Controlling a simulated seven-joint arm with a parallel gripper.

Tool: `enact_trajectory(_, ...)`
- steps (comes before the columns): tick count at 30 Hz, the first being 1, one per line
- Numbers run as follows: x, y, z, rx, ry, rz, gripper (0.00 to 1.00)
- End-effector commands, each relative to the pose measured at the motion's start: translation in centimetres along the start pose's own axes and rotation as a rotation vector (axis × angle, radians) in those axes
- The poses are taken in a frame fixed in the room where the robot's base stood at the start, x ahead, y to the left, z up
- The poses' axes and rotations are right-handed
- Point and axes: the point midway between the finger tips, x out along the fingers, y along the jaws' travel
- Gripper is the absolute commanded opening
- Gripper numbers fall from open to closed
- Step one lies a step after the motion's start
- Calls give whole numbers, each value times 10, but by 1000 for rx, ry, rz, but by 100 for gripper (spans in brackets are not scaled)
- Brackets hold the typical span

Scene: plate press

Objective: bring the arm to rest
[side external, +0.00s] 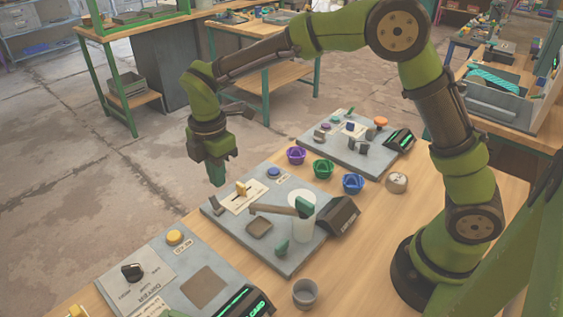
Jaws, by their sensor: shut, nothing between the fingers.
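My green arm reaches from its base at the right over the wooden table. My gripper (217,176) points down and hangs in the air above the far left edge of the middle grey panel (285,262). Its fingers look shut, with nothing visible between them, and they appear apart from the panel.
Purple (296,155), green (323,169) and blue (353,183) bowls stand between the middle and far panels. A grey cup (305,293) and a round tin (396,182) stand on the wood. A near panel with a black knob (133,272) lies at lower left.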

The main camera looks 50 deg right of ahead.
Motion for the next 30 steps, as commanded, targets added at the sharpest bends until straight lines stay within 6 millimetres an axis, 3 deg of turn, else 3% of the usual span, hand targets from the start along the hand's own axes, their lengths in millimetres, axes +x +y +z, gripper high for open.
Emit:
enact_trajectory(5,0,1,0,47,1,4,0)
enact_trajectory(11,9,-15,3,330,19,-8,0)
enact_trajectory(20,-45,-73,50,1012,164,63,0)
enact_trajectory(24,-70,-108,76,1331,281,98,0)
enact_trajectory(30,-93,-159,108,1693,480,139,0)
